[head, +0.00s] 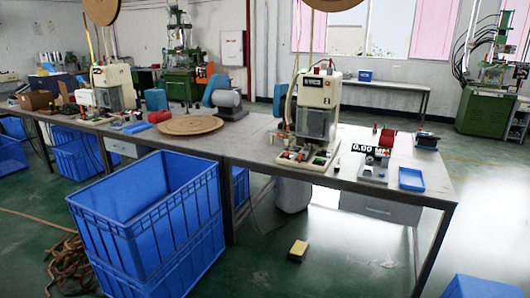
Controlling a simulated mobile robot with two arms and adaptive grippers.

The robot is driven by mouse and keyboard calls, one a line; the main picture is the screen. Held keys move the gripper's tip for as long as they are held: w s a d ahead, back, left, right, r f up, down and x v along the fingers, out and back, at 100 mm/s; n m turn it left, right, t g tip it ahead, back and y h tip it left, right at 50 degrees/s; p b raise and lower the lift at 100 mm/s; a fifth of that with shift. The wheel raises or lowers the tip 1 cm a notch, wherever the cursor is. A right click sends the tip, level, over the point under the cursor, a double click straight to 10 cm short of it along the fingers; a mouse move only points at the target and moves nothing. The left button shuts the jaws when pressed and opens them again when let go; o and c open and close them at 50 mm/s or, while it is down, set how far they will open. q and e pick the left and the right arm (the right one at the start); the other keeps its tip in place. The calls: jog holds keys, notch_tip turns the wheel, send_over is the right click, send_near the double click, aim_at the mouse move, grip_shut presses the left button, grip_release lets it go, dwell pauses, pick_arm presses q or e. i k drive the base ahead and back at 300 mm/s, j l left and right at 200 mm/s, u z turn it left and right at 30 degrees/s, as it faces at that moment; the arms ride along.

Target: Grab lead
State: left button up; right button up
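A tangle of brown cords (70,268) lies on the green floor at the lower left, beside the stacked blue crates. One brown strand stretches from it to the left picture edge. I cannot tell whether these cords are the lead of the task. No separate lead can be made out on the workbench (255,160). Neither of my grippers is in view.
Large blue crates (150,215) stand stacked before the bench. A white machine (318,92) stands on the bench, with a blue tray (411,179) to its right. A yellow block (298,250) lies on the floor. Another blue crate (482,287) is at lower right.

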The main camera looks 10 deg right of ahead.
aim_at(337, 167)
jog(key=i+l+z, duration=0.2)
jog(key=i+z, duration=0.5)
jog(key=i, duration=0.2)
jog(key=i+z, duration=0.4)
jog(key=i+j, duration=0.05)
jog(key=i, duration=0.05)
